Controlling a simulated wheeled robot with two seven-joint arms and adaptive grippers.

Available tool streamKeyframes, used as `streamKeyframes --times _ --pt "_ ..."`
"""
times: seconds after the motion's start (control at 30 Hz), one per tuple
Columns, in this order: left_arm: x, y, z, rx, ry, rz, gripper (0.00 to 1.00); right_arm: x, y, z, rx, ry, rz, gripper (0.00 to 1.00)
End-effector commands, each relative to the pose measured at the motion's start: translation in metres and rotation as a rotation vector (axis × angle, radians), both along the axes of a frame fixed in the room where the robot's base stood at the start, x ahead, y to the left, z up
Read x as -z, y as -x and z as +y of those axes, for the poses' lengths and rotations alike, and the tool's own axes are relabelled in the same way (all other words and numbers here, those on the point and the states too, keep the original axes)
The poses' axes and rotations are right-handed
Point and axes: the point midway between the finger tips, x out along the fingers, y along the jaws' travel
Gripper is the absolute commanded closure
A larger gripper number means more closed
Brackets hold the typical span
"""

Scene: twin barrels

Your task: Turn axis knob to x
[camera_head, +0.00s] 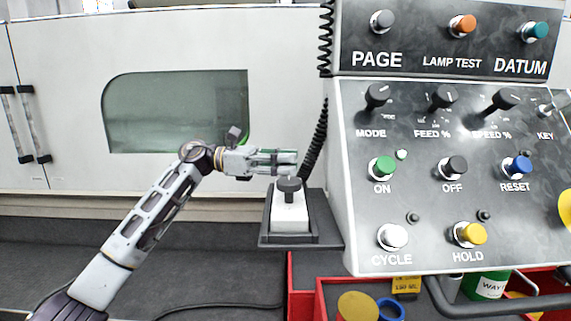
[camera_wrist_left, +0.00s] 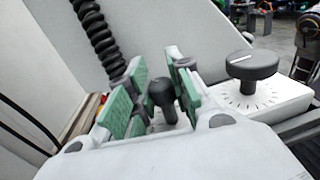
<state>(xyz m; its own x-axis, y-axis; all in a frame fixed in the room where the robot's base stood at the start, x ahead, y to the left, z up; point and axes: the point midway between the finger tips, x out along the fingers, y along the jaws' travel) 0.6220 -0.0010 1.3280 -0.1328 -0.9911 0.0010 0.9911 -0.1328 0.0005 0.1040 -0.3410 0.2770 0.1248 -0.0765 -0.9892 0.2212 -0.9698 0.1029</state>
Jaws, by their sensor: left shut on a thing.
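A small black knob (camera_wrist_left: 161,92) stands between the green finger pads of my left gripper (camera_wrist_left: 155,100) in the left wrist view. My left gripper is shut on this knob, which I take to be the axis knob. Its x mark and its pointing direction are hidden or too small to read. In the head view my left gripper (camera_head: 280,161) reaches from the left over the far end of a white handheld unit (camera_head: 290,215), and the fingers hide the small knob there. My right gripper is not in view.
A large round black dial (camera_wrist_left: 252,64) sits on the same unit beside my fingers; it also shows in the head view (camera_head: 289,185). A coiled black cable (camera_head: 317,143) rises close behind the gripper. The control panel (camera_head: 430,190) stands right. Red bins (camera_head: 300,270) are below.

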Motion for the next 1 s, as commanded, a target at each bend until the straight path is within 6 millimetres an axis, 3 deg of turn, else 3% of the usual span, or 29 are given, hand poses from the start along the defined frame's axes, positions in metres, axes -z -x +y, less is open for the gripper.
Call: streamKeyframes --times 0.53,0.9,0.93,1.0 --pt "0.000 0.000 -0.001 0.127 -0.001 0.000 1.00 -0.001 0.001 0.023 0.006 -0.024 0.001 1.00" --pt "0.001 0.000 -0.001 0.129 -0.002 0.001 1.00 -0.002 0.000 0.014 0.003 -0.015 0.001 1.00" --pt "0.001 0.000 0.000 0.129 -0.002 0.001 0.76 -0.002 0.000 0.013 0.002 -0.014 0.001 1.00" --pt "0.001 0.000 0.000 0.129 -0.002 0.001 0.67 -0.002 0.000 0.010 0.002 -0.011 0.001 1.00"
